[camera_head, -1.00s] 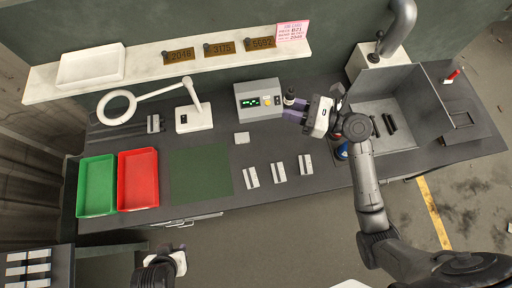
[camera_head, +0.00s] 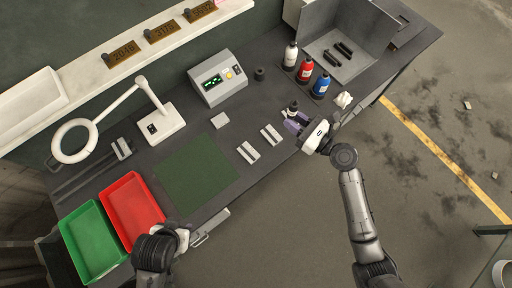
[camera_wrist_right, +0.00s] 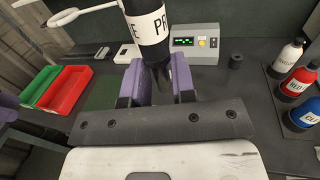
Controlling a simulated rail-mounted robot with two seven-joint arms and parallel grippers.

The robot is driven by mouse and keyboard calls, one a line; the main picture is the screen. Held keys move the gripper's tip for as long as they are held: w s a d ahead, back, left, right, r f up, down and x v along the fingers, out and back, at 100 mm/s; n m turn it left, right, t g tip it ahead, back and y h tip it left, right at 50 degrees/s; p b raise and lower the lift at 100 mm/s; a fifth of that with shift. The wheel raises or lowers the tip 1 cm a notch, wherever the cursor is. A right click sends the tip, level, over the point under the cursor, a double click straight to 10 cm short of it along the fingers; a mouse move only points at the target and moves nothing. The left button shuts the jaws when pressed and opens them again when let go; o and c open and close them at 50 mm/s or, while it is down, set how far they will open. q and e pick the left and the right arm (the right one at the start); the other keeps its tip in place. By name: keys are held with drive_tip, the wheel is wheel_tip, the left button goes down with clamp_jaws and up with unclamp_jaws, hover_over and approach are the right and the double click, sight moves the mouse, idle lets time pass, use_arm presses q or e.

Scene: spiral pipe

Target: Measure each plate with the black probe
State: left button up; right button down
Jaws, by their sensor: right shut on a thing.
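The gripper is over the bench near the front edge. Two small pale plates show beside it, a left plate (camera_head: 248,152) and a right plate (camera_head: 271,135); a third is not visible there, where the gripper blocks the view. A grey meter (camera_head: 217,78) with a green display stands behind. My left gripper (camera_head: 183,238) is by the red tray; its jaws are unclear.
A black round holder (camera_head: 259,74) stands right of the meter. White, red (camera_head: 305,70) and blue bottles stand at the right. The red tray (camera_head: 133,205), green tray (camera_head: 92,243) and green mat (camera_head: 197,170) are at the left. A magnifier lamp (camera_head: 160,126) stands behind.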

drive_tip(key=a+f+m+t+h+b, duration=0.1)
drive_tip(key=a+f+b, duration=0.4)
drive_tip(key=f, duration=0.6)
drive_tip(key=a+f+m+t+h+b, duration=0.15)
drive_tip(key=a+f+b, duration=0.4)
drive_tip(key=f, duration=0.55)
drive_tip(key=b, duration=0.3)
hover_over(255, 157)
wheel_tip(255, 157, down, 4)
drive_tip(key=shift+s+f, duration=0.1)
drive_tip(key=shift+f, duration=0.05)
wheel_tip(255, 157, down, 3)
drive_tip(key=b, duration=0.2)
drive_tip(key=shift+b, duration=0.3)
drive_tip(key=shift+f+b, duration=0.3)
drive_tip(key=shift+f, duration=0.2)
